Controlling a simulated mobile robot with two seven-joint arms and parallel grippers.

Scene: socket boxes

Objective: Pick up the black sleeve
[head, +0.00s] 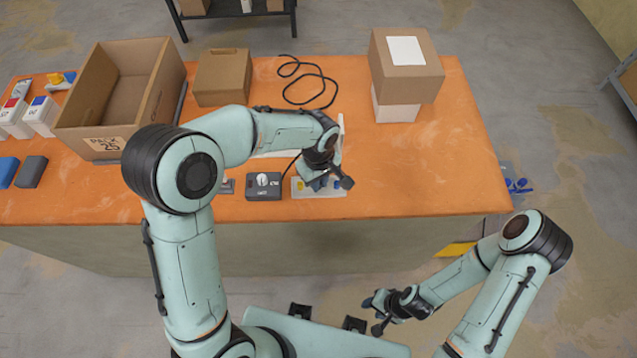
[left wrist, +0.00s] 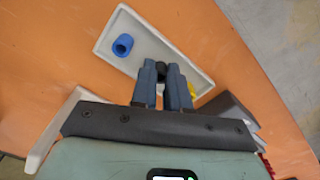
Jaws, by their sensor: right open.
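A small black sleeve (left wrist: 162,69) shows between the fingertips of my left gripper (left wrist: 163,68) in the left wrist view, over a shallow pale tray (left wrist: 108,38). The fingers sit close on both sides of the sleeve and hide part of it. A blue sleeve (left wrist: 123,45) lies at the tray's other end, and a yellow piece (left wrist: 193,91) is partly hidden behind a finger. In the head view my left gripper (head: 333,183) is over the tray (head: 331,194) near the table's front edge. My right gripper (head: 372,316) is open and empty in front of the table.
A dark box with a white knob (head: 263,186) stands left of the tray. A black cable (head: 318,75) lies behind. An open carton (head: 125,95), a closed carton (head: 222,77) and stacked boxes (head: 407,75) stand further off. The table's right side is clear.

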